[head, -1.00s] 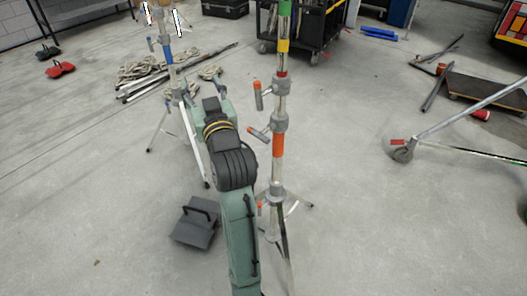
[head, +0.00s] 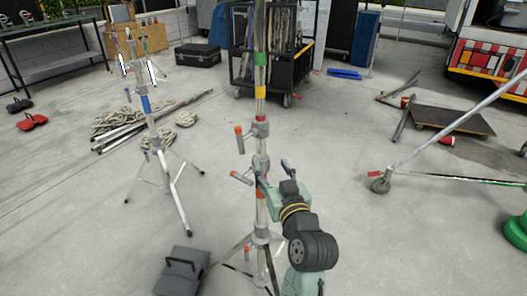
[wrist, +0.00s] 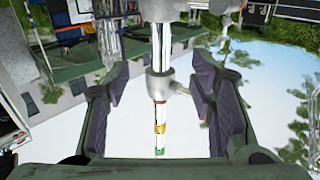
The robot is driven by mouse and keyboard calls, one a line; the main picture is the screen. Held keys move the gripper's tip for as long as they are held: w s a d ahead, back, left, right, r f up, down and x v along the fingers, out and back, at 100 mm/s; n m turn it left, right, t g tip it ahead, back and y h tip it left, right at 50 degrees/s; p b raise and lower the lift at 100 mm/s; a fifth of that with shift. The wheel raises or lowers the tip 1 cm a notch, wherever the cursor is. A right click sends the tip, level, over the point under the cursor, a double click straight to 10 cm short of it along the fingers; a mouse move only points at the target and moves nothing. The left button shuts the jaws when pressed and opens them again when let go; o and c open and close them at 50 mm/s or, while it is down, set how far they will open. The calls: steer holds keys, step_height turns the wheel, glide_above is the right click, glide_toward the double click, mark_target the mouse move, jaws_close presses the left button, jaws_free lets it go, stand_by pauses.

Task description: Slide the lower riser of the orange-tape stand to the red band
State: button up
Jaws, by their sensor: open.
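The orange-tape stand (head: 260,238) stands upright in the middle of the head view. Its orange tape (head: 261,208) is low on the column, partly beside my arm. Two grey collars with orange-tipped handles sit above it, the upper collar (head: 260,129) and the lower one (head: 259,166). Higher up are a yellow band (head: 260,92) and a green band (head: 260,59). My gripper (head: 274,176) is open at the column near the lower collar. In the wrist view the column (wrist: 161,45) and a collar (wrist: 160,86) appear between the open fingers (wrist: 158,92), not gripped.
A blue-tape stand (head: 146,104) is at the left, with ropes (head: 120,122) and poles behind it. A grey weight (head: 182,268) lies front left. A black cart (head: 243,80) stands behind. A slanted stand leg with a wheel (head: 380,185) is at the right.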

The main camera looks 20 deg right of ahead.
mark_target(262, 60)
steer(key=w, duration=1.1)
steer(key=shift+d+p, duration=0.3)
steer(key=shift+p, duration=0.05)
steer(key=shift+c, duration=0.5)
jaws_close()
steer(key=shift+r+p, duration=5)
steer(key=shift+r, duration=7.15)
